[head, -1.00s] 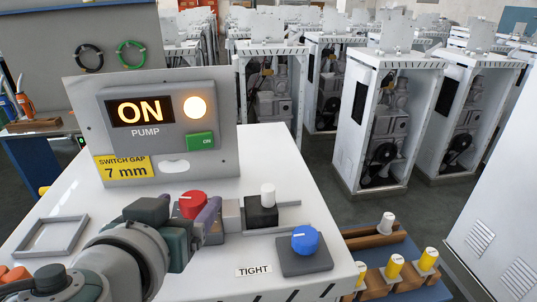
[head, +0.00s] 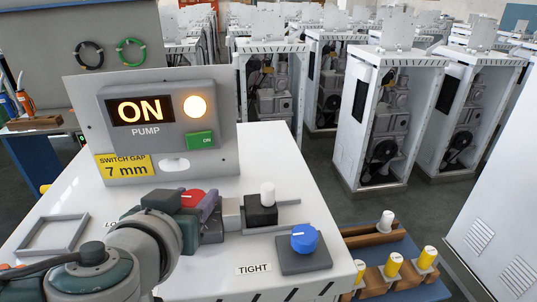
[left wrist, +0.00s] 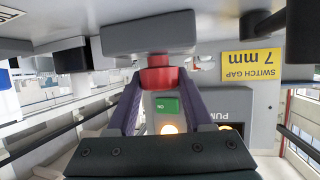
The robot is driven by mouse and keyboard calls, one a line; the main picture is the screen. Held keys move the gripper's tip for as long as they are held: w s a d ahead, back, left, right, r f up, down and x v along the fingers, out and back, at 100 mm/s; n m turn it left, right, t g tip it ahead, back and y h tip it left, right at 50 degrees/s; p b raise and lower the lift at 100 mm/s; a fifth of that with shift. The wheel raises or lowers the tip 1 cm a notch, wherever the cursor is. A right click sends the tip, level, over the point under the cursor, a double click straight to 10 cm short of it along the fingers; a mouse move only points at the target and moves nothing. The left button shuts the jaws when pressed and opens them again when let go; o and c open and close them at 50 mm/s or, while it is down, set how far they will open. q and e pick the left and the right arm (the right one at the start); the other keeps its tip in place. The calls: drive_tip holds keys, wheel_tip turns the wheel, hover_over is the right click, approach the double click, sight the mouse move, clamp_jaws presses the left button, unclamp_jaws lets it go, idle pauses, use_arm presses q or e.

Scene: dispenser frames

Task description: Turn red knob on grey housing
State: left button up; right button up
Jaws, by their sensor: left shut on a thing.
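The red knob (head: 193,196) shows in the head view just behind my left gripper (head: 198,208), which partly hides it. In the left wrist view the picture is upside down, and the red knob (left wrist: 158,76) sits between the two purple fingers of my left gripper (left wrist: 160,84). The fingers are shut on the knob from both sides. The grey housing (left wrist: 148,32) meets the knob in that view. In the head view the housing is mostly hidden by my gripper. My right gripper is in neither view.
A panel reads ON, PUMP, with a lit lamp (head: 195,106) and green button (head: 200,141). A black block with a white cap (head: 268,194) and a blue knob (head: 304,238) stand to the right. An empty grey frame (head: 35,249) lies left on the white top.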

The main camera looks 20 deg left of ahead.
use_arm(q)
clamp_jaws()
drive_tip(key=shift+s+f+b, duration=0.1)
drive_tip(key=shift+f+b, duration=0.2)
drive_tip(key=shift+b, duration=0.15)
drive_tip(key=shift+f+m+t+h+b, duration=0.1)
drive_tip(key=shift+m+t+h+b, duration=0.2)
drive_tip(key=shift+m+h+b, duration=0.45)
drive_tip(key=shift+a+r+m+h, duration=0.2)
drive_tip(key=shift+m+h, duration=0.15)
drive_tip(key=shift+h, duration=0.3)
drive_tip(key=shift+d+r+m+h, duration=0.15)
drive_tip(key=shift+m+h, duration=1.35)
drive_tip(key=shift+h, duration=0.1)
drive_tip(key=o, duration=0.7)
unclamp_jaws()
drive_tip(key=shift+o, duration=0.2)
